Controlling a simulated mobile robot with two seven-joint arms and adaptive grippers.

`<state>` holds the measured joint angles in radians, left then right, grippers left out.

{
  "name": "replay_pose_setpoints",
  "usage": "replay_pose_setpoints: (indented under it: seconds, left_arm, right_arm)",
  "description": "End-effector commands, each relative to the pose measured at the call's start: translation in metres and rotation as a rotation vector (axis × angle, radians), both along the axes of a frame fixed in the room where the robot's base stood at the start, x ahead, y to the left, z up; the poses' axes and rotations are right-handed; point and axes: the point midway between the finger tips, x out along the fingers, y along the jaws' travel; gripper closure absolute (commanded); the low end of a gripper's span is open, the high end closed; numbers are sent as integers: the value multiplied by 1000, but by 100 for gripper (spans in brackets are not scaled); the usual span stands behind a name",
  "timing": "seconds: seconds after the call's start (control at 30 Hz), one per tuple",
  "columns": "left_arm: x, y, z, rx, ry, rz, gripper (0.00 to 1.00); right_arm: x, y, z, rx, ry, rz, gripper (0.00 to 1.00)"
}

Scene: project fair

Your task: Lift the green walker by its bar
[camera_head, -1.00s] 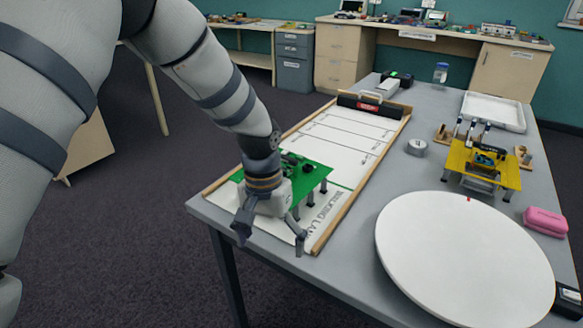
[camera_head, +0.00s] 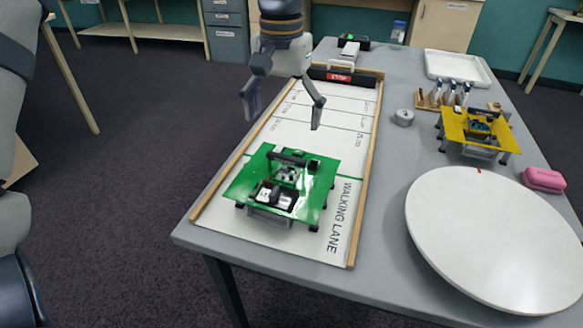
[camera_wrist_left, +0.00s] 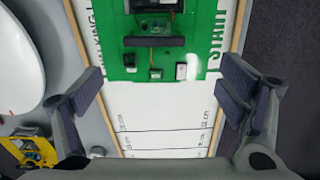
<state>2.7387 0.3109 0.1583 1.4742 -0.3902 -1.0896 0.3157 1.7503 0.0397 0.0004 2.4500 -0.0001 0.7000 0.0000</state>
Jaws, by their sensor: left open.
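The green walker (camera_head: 283,183) stands on short dark legs at the near end of the white walking lane (camera_head: 325,137). Its dark bar (camera_head: 287,158) runs across the top of the green plate. In the left wrist view the green walker (camera_wrist_left: 157,62) is at the top middle, partly cut off, and its bar (camera_wrist_left: 154,42) lies crosswise. My left gripper (camera_head: 283,112) is open and empty, above the lane and farther back than the walker. Its spread fingers show at both sides of the left wrist view (camera_wrist_left: 161,95). My right gripper is not in view.
A wooden rail (camera_head: 362,195) edges the lane, with a black STOP block (camera_head: 345,76) at its far end. A large white disc (camera_head: 500,240), a yellow walker (camera_head: 474,128), a grey cylinder (camera_head: 403,117) and a pink case (camera_head: 544,179) stand to the right.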

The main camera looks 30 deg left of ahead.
Motion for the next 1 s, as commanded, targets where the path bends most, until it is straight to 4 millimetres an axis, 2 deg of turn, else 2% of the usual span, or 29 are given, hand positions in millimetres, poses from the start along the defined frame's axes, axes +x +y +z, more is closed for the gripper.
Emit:
replay_pose_setpoints:
  seconds: [0.1,0.2,0.37,0.6,0.87,1.0]
  left_arm:
    - [-2,0,-30,-1,11,-1,12]
    - [-2,-1,-51,-1,10,0,12]
    - [-2,-2,-71,-1,6,0,12]
    - [-5,-7,-114,0,6,-1,12]
    - [-4,-7,-117,-1,0,-1,12]
    - [-4,-7,-117,0,1,-1,41]
  right_arm:
    - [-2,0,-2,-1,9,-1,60]
    - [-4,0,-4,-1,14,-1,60]
    - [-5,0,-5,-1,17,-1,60]
    - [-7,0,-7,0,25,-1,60]
    - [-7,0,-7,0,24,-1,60]
    - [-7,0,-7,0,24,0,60]
